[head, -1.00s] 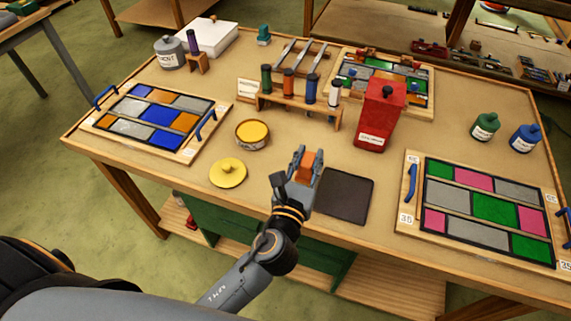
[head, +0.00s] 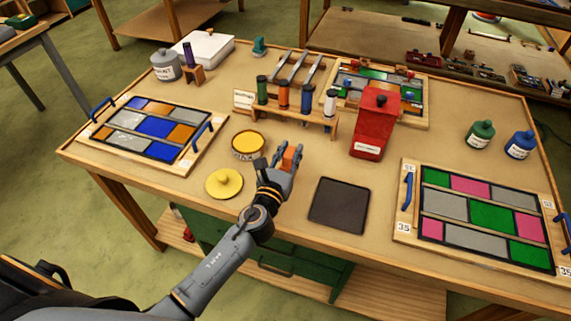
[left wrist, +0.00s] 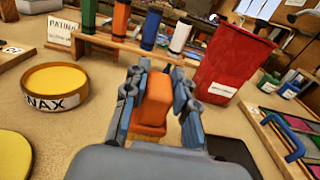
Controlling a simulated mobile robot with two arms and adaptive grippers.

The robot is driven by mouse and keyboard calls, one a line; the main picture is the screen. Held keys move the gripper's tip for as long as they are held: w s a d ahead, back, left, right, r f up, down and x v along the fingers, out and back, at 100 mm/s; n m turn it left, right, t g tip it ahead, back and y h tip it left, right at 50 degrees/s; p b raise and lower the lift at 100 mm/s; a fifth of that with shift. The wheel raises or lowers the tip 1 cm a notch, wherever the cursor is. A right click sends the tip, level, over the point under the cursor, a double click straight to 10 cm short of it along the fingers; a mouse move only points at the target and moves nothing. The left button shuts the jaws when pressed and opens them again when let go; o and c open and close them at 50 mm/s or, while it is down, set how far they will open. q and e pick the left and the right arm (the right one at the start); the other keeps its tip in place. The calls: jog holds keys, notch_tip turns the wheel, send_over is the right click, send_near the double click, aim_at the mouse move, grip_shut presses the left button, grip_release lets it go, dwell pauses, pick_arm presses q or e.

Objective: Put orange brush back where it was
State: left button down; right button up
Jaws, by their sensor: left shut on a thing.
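My left gripper (head: 287,160) is shut on an orange block-shaped brush (head: 290,156). In the left wrist view, the brush (left wrist: 154,100) stands between the two fingers (left wrist: 157,105); whether its underside touches the table is unclear. The gripper is right of the wax tin (head: 248,143) and in front of a wooden rack (head: 313,115) with green, orange, blue and white cylinders. A dark square pad (head: 340,205) lies on the table, right of and nearer than the gripper. My right gripper does not show.
A red box-shaped container (head: 372,135) stands right of the rack. A yellow lid (head: 224,183) lies left of my arm. Leaded panels lie at the left (head: 187,163), at the right (head: 402,235) and at the back (head: 415,123).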

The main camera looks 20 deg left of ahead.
aim_at(282, 169)
pick_arm(q)
jog(key=shift+w+a+f, duration=0.2)
jog(key=shift+a+f, duration=0.25)
jog(key=shift+f, duration=0.15)
jog(key=f, duration=0.1)
jog(key=f+b, duration=0.1)
jog(key=b, duration=0.1)
jog(key=shift+a+f, duration=0.25)
jog(key=shift+f, duration=0.15)
jog(key=shift+f+b, duration=0.35)
jog(key=shift+b, duration=0.05)
jog(key=shift+f, duration=0.1)
jog(key=shift+f, duration=0.1)
jog(key=c, duration=1.1)
grip_release()
jog(key=shift+o, duration=0.2)
